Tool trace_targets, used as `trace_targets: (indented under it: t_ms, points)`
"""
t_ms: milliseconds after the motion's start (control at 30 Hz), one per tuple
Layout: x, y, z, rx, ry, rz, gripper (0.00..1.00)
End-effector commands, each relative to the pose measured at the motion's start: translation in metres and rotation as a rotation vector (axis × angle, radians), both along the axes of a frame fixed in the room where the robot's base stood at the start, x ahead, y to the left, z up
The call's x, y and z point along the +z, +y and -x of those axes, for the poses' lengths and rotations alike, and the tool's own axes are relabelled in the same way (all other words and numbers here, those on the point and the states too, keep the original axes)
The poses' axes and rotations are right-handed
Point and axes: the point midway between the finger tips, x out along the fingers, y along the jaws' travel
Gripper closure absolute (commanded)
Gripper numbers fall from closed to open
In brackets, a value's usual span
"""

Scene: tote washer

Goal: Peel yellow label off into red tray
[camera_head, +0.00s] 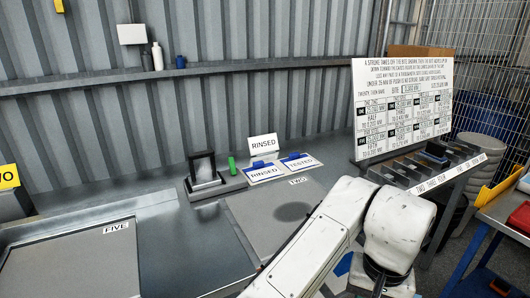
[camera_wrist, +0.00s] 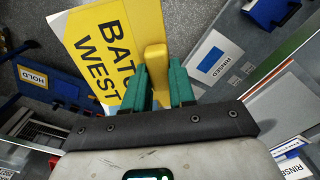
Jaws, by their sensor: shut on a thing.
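In the wrist view, a yellow label (camera_wrist: 95,40) with black letters reading "BAT" and "WEST" fills the upper left, partly cut off and partly hidden by my fingers. My gripper (camera_wrist: 158,92) has teal fingers, shut on a thick yellow tab (camera_wrist: 155,62) that stands between them. The tab lies against the label's right side; I cannot tell whether they are joined. In the head view, my white arm hides the gripper. A red piece (camera_head: 520,216) shows at the right edge on a side table; I cannot tell whether it is the tray.
A large chart board (camera_head: 402,108) stands behind a sloped row of slots (camera_head: 425,165). A blue holder marked "HOLD" (camera_wrist: 50,87) lies left in the wrist view.

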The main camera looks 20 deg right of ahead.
Motion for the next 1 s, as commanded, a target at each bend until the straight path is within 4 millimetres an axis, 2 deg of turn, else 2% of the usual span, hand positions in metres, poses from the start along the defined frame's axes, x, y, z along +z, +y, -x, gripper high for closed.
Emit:
trace_targets:
  t_ms: [100,200,400,600,900,1000]
  points:
    - [-0.037,0.024,-0.041,0.269,0.009,-0.001,1.0]
    - [-0.07,0.05,-0.068,0.479,0.009,-0.002,1.0]
    - [-0.12,0.093,-0.095,0.754,0.005,0.0,1.0]
    - [-0.14,0.112,-0.102,0.854,0.002,-0.001,1.0]
    - [-0.142,0.113,-0.102,0.859,0.0,0.0,1.0]
    - [-0.155,0.113,-0.099,0.861,0.006,0.001,1.0]
